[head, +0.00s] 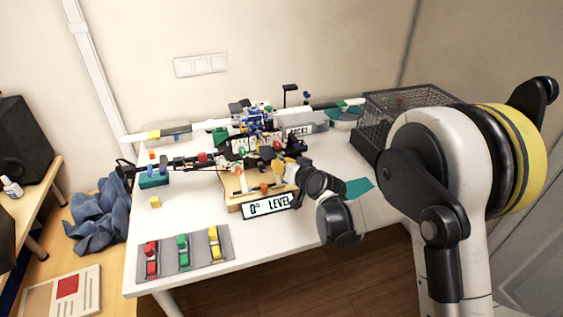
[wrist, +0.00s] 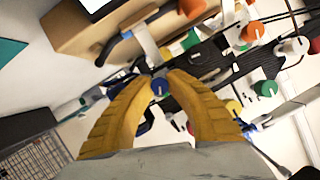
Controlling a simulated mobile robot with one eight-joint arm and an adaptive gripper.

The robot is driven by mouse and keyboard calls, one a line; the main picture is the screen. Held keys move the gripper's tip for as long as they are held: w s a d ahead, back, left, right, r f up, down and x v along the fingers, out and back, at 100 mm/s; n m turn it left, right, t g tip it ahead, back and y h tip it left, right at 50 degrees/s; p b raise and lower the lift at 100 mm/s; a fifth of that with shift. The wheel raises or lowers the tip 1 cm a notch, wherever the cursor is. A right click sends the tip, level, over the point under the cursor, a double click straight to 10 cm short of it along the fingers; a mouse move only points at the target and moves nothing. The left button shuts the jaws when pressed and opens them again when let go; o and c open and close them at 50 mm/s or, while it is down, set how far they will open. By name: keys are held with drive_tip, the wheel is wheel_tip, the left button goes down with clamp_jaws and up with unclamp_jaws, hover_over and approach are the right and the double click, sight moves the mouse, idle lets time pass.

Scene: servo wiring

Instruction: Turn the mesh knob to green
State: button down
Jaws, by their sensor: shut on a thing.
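The blue knob sits between the fingertips. The fingers hide its sides and most of its mount. In the head view my gripper (head: 287,162) reaches the right side of the cluttered assembly, and the knob itself is hidden there. I see no readable mesh label or green setting mark at the knob. Other knobs in the wrist view include an orange one (wrist: 252,31), a yellow one (wrist: 233,107) and a green one (wrist: 265,88).
A display (head: 268,206) reading "0° LEVEL" stands before a wooden block (head: 232,190). A dark mesh basket (head: 372,130) is at the back right. A grey tray (head: 165,262) with red, green and yellow pieces lies front left. The front middle of the white table is clear.

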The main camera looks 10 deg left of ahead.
drive_tip(key=shift+n+t+h, duration=0.4)
drive_tip(key=shift+n+h, duration=0.3)
drive_tip(key=shift+n, duration=0.4)
drive_tip(key=c, duration=1.3)
unclamp_jaws()
drive_tip(key=v, duration=1.2)
drive_tip(key=shift+s+a, duration=0.1)
drive_tip(key=shift+r, duration=0.1)
